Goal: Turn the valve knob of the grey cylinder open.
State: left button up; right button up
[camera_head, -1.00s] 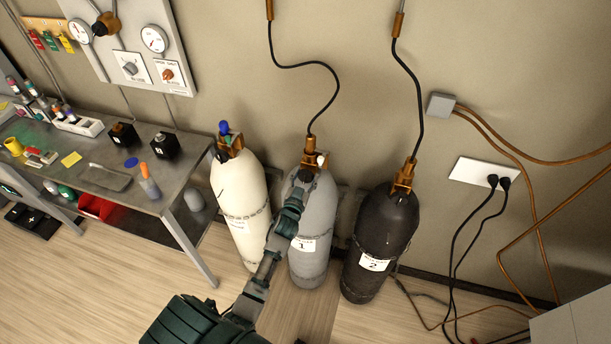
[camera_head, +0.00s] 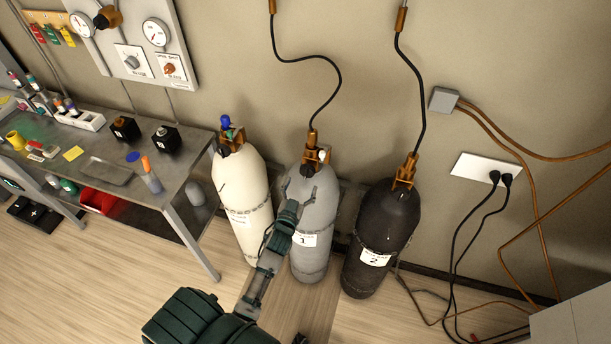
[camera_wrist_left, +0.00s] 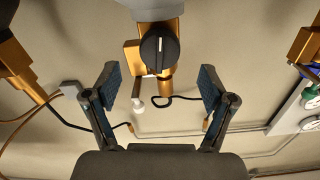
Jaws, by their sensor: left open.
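The grey cylinder (camera_head: 315,255), labelled 1, stands between a white and a black cylinder. Its brass valve (camera_head: 313,150) is at the top with a black hose rising from it. In the left wrist view the black round valve knob (camera_wrist_left: 158,48) carries a white mark that runs up and down in the picture. My left gripper (camera_head: 298,187) is in front of the cylinder's upper part, below the valve. In the left wrist view my left gripper (camera_wrist_left: 159,76) is open and empty, its fingers apart on either side below the knob, not gripping it.
The white cylinder (camera_head: 240,190) stands close on the left and the black cylinder (camera_head: 385,225) close on the right. A workbench (camera_head: 185,180) with small items is at the left. Orange cables and a wall socket (camera_head: 485,170) are at the right.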

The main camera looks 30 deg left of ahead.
pick_arm(q)
jog(key=v, duration=0.5)
jog(key=shift+f, duration=0.1)
dwell(0.3)
